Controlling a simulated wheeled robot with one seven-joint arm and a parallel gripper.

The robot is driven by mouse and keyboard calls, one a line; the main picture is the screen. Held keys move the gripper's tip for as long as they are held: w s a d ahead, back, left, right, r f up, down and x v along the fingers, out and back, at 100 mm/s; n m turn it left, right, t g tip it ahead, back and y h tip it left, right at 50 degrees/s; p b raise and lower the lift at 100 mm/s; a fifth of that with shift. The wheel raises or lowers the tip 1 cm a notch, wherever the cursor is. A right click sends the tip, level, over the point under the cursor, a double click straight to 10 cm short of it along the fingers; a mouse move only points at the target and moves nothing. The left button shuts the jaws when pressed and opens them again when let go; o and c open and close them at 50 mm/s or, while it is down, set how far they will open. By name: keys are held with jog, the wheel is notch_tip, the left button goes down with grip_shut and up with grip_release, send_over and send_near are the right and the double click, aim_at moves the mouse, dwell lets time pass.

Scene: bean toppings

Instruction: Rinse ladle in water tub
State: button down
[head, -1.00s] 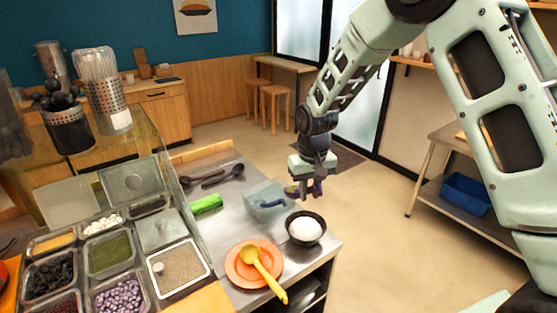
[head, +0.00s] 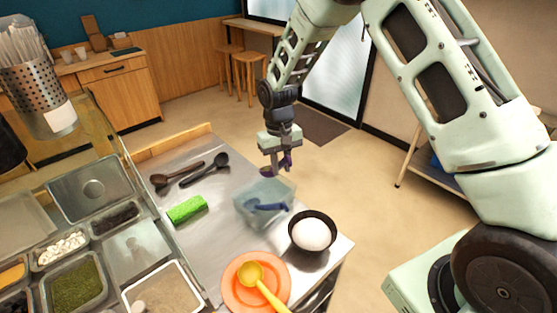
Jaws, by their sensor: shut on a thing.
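The water tub (head: 243,212) is a clear, pale-blue box on the metal counter. A blue ladle-like shape (head: 268,207) shows inside it through the wall. My gripper (head: 279,171) points down just above the tub's back rim. It is shut on a purple piece (head: 287,160), seemingly a ladle handle. Most of that piece is hidden by the fingers, and I cannot tell whether it joins the blue shape in the tub. A yellow ladle (head: 252,274) rests on an orange plate (head: 232,290). Two dark ladles (head: 190,173) lie on the counter behind left.
A black bowl (head: 295,238) with white contents stands right of the tub, near the counter's right edge. A green item (head: 187,209) lies left of the tub. A glass guard and several topping pans (head: 75,285) fill the left. Open floor lies beyond the counter.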

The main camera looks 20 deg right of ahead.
notch_tip(320, 180, down, 12)
jog(key=s+t+b, duration=0.1)
jog(key=b, duration=0.8)
jog(key=shift+r, duration=0.15)
jog(key=shift+p, duration=0.45)
dwell(1.1)
